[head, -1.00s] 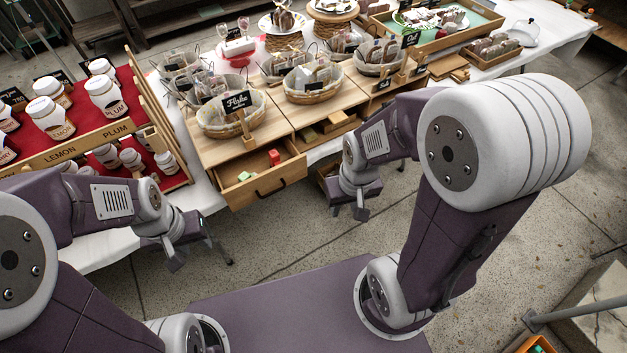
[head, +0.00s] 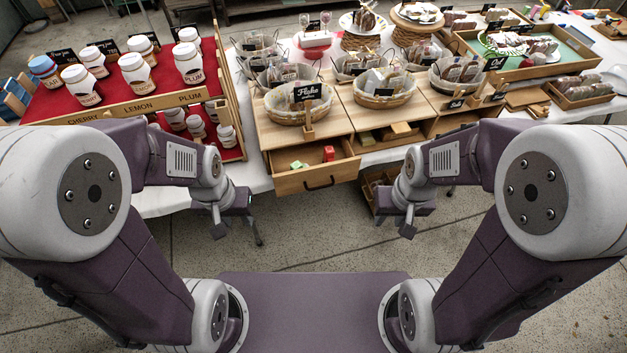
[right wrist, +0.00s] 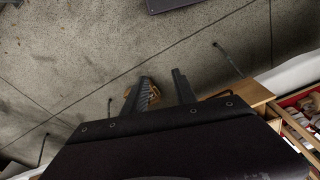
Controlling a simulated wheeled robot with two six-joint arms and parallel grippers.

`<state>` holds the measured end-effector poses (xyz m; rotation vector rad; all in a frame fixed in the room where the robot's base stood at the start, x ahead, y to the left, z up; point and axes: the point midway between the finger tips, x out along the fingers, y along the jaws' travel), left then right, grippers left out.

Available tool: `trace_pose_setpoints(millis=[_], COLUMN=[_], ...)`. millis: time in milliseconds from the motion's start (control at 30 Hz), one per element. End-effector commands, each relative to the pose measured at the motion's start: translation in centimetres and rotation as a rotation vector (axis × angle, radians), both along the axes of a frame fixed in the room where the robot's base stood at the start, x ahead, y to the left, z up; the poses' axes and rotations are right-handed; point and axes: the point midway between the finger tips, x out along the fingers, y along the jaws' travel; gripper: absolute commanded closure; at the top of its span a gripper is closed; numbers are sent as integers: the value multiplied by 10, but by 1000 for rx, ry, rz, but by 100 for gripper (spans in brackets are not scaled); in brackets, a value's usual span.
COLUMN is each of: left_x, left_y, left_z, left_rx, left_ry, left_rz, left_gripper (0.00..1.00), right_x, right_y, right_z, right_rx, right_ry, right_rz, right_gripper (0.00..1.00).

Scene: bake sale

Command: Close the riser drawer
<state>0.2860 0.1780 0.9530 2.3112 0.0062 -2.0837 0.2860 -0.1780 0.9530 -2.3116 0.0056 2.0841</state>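The wooden riser (head: 300,137) stands on the white-clothed table. Its left lower drawer (head: 318,178) is pulled out toward me, with a dark handle on its front. Small green pieces (head: 298,164) and a red block (head: 329,153) lie inside it. My left gripper (head: 238,232) is below and left of the drawer in the picture, apart from it, with its fingers spread and empty. My right gripper (head: 395,222) is below and right of the drawer, also apart from it. In the right wrist view my right gripper's fingers (right wrist: 158,88) are spread, with nothing between them.
Baskets of packets (head: 298,106) and a sign stand on the riser. A red jar rack (head: 135,98) is to the left. Wooden blocks (head: 400,128) lie in the open bay right of the drawer. The floor between my grippers is clear.

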Motion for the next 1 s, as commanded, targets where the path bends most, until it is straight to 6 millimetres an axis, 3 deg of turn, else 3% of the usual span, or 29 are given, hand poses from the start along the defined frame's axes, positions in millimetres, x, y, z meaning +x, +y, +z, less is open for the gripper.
trace_pose_setpoints(millis=[33,100,233,300,400,500,567,633,700,833,1000], left_x=[0,0,0,0,0,0,0,0,0,0,0], left_y=[0,0,0,0,0,0,0,0,0,0,0], left_z=[0,0,-2,-13,-34,-57,-71,-91,-105,-107,-108], left_rx=[0,0,0,0,0,0,0,0,0,0,0], left_ry=[0,0,0,0,0,0,0,0,1,0,0], left_rz=[0,0,0,0,0,0,0,0,0,0,0], left_gripper=[64,64,64,64,64,64,64,64,64,64,64], right_x=[3,22,93,125,144,129,113,94,90,92,94], right_y=[0,-5,-10,5,40,71,79,76,60,49,51], right_z=[0,3,26,31,24,-2,-23,-54,-78,-84,-86], right_rx=[0,-29,-169,-221,-225,-156,-98,-40,-32,-34,-36], right_ry=[-11,-90,-376,-528,-690,-770,-781,-760,-727,-717,-717], right_rz=[2,54,417,681,1054,1390,1544,1662,1659,1617,1616], right_gripper=[83,100,100,100,100,100,100,100,100,100,100])
